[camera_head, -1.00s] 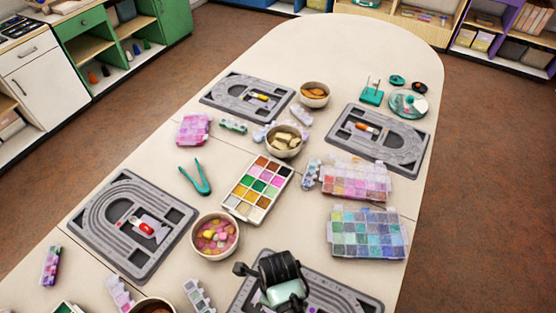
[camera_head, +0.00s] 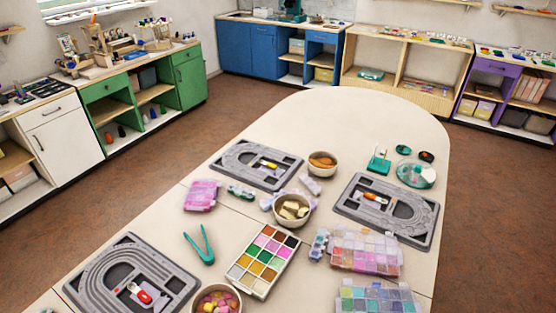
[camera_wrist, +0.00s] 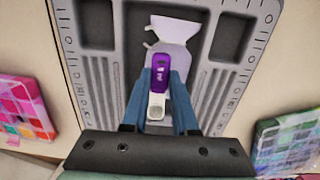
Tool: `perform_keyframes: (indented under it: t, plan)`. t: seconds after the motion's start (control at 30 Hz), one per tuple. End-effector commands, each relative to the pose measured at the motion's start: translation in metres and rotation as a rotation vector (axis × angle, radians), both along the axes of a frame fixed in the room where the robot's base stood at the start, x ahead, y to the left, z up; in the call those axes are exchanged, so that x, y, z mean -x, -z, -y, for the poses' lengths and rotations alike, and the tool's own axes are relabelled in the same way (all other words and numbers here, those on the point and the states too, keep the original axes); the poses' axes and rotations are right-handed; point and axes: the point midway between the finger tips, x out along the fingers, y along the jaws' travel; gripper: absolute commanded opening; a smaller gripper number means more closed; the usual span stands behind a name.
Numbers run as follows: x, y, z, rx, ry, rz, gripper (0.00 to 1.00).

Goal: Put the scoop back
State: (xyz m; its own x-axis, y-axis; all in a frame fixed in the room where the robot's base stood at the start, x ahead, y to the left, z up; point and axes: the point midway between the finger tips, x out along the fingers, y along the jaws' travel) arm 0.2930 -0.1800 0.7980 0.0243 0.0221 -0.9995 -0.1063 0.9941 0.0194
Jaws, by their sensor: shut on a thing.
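My gripper (camera_wrist: 162,88) is shut on the scoop (camera_wrist: 160,70), with one blue-grey finger on each side. The scoop shows a purple middle and a whitish end toward the palm. A pale, pouch-like shape (camera_wrist: 174,30) lies just past the purple part; I cannot tell whether it belongs to the scoop. Under the scoop is a grey bead board (camera_wrist: 70,45) with ridged tracks and dark recesses. I cannot tell whether the scoop touches the board. My gripper and this board are out of the head view.
Other grey bead boards lie on the table at left (camera_head: 88,276), back (camera_head: 232,150) and right (camera_head: 428,235). Clear bead boxes (camera_wrist: 22,105) and (camera_wrist: 290,135) flank the near board. A bead tray (camera_head: 285,262), tweezers (camera_head: 207,254) and bowls (camera_head: 281,216) stand mid-table. The table's far end is clear.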

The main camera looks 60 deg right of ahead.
Motion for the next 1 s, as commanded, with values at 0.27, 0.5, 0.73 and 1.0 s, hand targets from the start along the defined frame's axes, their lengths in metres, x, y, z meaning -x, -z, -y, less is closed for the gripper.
perform_keyframes:
  t: [0.27, 0.5, 0.73, 1.0]
  plan:
    - [0.000, 0.010, 0.000, 0.001, -0.001, 0.001, 0.00]
    - [0.000, 0.010, 0.000, 0.000, 0.000, 0.001, 0.57]
    - [0.000, 0.010, 0.000, 0.000, 0.000, 0.000, 0.57]
    - [0.000, -0.011, 0.001, 0.002, 0.000, 0.002, 0.57]
